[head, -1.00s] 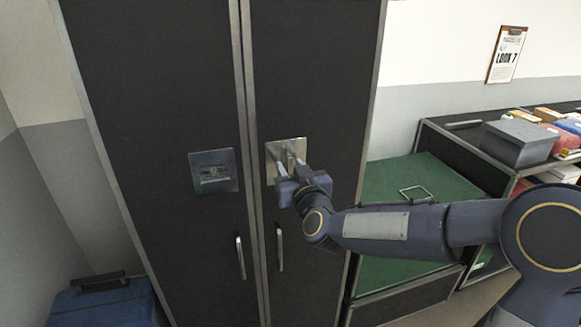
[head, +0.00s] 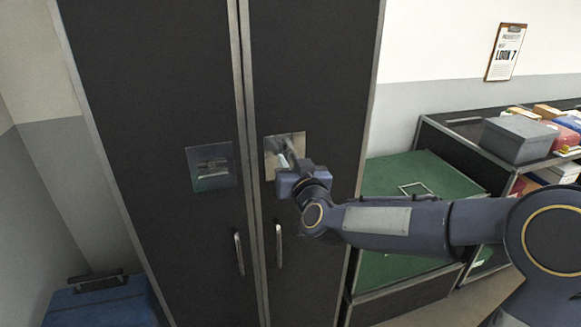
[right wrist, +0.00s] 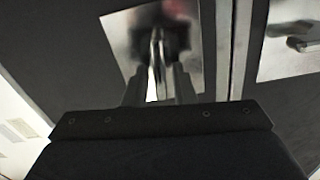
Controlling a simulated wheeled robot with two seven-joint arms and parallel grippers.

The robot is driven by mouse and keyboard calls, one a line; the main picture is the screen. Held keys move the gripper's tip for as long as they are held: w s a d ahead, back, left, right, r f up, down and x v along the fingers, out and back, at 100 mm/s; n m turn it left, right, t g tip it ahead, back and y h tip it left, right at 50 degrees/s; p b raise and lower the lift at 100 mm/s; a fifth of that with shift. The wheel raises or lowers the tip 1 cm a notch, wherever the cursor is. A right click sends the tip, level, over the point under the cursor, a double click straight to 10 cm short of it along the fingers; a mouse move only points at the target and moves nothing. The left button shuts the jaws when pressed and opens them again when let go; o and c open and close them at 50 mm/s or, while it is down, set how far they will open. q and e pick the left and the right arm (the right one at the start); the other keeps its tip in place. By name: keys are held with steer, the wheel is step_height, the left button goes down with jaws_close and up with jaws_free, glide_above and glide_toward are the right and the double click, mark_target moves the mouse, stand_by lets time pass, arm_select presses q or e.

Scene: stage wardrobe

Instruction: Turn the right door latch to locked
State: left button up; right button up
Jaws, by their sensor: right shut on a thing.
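The right door's latch plate (head: 271,146) is a shiny metal square on the dark right door (head: 310,90). My right gripper (head: 287,156) reaches it from the right. In the right wrist view the plate (right wrist: 117,28) lies ahead, and the fingers (right wrist: 158,72) are shut on the thin latch lever (right wrist: 157,42). The fingers and their blurred reflection hide much of the lever, so I cannot tell its exact angle. The left door's latch plate (head: 203,181) has a lever lying about level. My left gripper is not in view.
Metal pull handles (head: 239,254) (head: 279,246) stand out below the latches. A green-topped cabinet (head: 385,180) and a shelf with a grey box (head: 518,138) stand at the right. A blue case (head: 105,303) sits at the lower left.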

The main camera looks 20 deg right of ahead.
steer(key=m+b, duration=0.3)
steer(key=shift+d+f+m, duration=0.1)
steer(key=shift+f+m, duration=0.15)
steer(key=shift+m, duration=0.05)
steer(key=shift+d+f+m+b, duration=0.1)
steer(key=shift+m+b, duration=1.95)
steer(key=shift+m, duration=1.15)
steer(key=shift+d+f+m+b, duration=0.1)
steer(key=shift+m+b, duration=1.95)
steer(key=shift+m, duration=1.15)
steer(key=o, duration=0.7)
steer(key=shift+r, duration=0.1)
